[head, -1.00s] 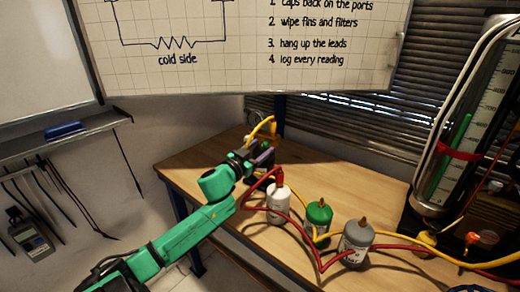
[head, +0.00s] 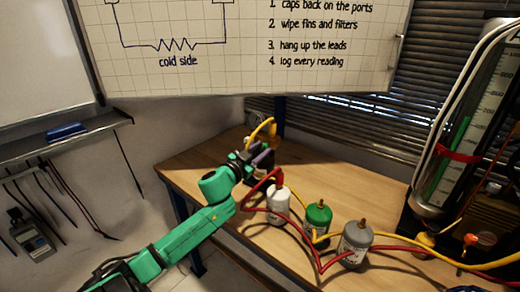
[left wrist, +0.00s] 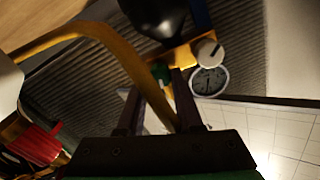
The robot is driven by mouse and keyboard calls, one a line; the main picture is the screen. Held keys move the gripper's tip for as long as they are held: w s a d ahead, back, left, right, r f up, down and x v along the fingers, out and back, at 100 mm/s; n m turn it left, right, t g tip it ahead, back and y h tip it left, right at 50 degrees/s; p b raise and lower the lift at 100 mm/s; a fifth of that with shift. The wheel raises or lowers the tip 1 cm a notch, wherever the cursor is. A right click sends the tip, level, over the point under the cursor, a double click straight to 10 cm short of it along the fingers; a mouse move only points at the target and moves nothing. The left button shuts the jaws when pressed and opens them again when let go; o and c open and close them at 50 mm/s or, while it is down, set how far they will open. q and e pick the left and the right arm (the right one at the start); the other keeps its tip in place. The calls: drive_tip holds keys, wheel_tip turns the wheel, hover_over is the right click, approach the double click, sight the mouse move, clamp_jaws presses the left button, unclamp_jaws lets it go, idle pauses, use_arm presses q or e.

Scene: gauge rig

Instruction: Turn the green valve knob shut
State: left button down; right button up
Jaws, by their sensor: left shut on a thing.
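The green valve knob (left wrist: 159,73) shows between my left fingertips in the left wrist view, by a yellow manifold block. My left gripper (left wrist: 158,88) is shut on the knob, with a dark finger on each side. In the head view my left gripper (head: 263,157) is at the far left part of the bench, beside the yellow hose (head: 262,130). There the wrist and fingers mostly hide the knob. A round gauge (left wrist: 209,81) and a white knob (left wrist: 207,52) sit right of the fingers in the wrist view. My right gripper is not in view.
A white bottle (head: 279,204), a green canister (head: 318,217) and a grey canister (head: 355,241) stand on the wooden bench (head: 210,163). Red and yellow hoses run among them. A tall gauge column (head: 462,130) stands at the right. The bench behind the bottles is clear.

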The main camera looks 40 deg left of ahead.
use_arm(q)
drive_tip(key=m+p, duration=0.1)
drive_tip(key=m, duration=0.2)
drive_tip(key=shift+m, duration=0.3)
drive_tip(key=m, duration=0.3)
drive_tip(key=shift+m, duration=0.3)
drive_tip(key=m, duration=0.4)
drive_tip(key=shift+m, duration=0.3)
drive_tip(key=shift+f+m, duration=0.1)
drive_tip(key=shift+m, duration=1.8)
drive_tip(key=c, duration=0.6)
unclamp_jaws()
drive_tip(key=shift+o, duration=0.2)
